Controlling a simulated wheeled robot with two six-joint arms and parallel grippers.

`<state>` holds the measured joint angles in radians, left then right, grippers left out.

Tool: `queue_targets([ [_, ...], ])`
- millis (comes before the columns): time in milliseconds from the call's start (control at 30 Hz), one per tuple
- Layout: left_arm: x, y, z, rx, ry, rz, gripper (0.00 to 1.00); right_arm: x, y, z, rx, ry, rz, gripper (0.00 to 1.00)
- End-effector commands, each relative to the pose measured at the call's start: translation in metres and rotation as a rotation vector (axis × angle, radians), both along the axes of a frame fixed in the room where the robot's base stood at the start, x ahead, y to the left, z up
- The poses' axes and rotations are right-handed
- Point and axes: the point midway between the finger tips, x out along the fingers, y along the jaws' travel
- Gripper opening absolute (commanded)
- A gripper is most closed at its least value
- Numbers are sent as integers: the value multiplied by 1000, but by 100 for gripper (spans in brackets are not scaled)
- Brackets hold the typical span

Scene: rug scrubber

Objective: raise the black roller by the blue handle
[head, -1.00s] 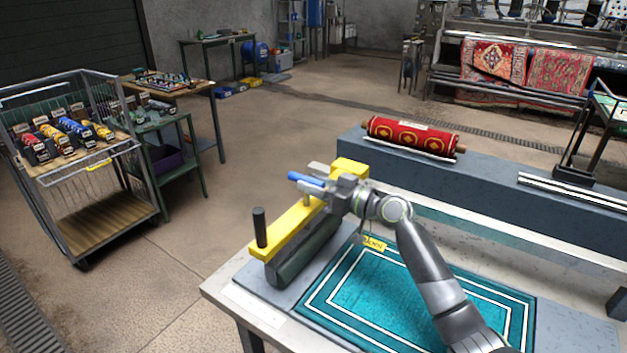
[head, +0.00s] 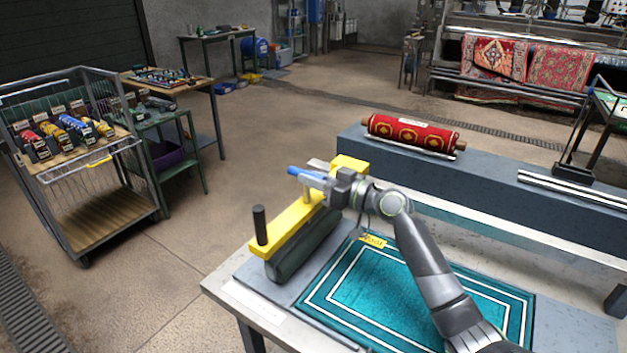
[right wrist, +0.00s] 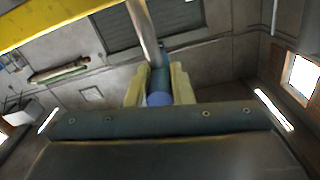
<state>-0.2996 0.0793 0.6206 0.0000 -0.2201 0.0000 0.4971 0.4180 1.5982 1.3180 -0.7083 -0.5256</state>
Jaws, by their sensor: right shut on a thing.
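The black roller (head: 305,246) hangs under a yellow bar (head: 285,233) at the left end of the work table, beside the teal rug (head: 415,290). The blue handle (head: 305,175) stands out above the bar on a light post. My right gripper (head: 313,181) is shut on the blue handle, reaching in from the right. In the right wrist view the blue handle (right wrist: 158,98) lies between the two pale fingers (right wrist: 158,88). Part of the roller's underside is hidden in the head view. My left gripper is not in view.
A black upright knob (head: 260,225) stands on the near end of the yellow bar. A rolled red rug (head: 410,134) lies on the grey bench (head: 490,185) behind the table. A wire cart (head: 100,215) stands at the left. The floor between is clear.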

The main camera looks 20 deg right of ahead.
Motion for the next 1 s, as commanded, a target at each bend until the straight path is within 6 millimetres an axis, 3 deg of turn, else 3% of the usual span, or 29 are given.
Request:
queue_targets([
  [33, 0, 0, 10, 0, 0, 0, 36, 1, 0, 19, -3, -11, 0, 0],
  [167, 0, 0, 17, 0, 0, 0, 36, 1, 0, 38, -3, -10, -1, 0],
  [500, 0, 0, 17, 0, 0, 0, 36, 1, 0, 44, 0, -13, -2, 0],
  [533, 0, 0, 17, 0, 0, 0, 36, 1, 0, 44, 1, -14, -2, 21],
  [700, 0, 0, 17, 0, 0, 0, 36, 1, 0, 43, 0, -11, -2, 41],
  [1000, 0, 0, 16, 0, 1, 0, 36, -1, -2, 40, -1, -7, -2, 41],
])
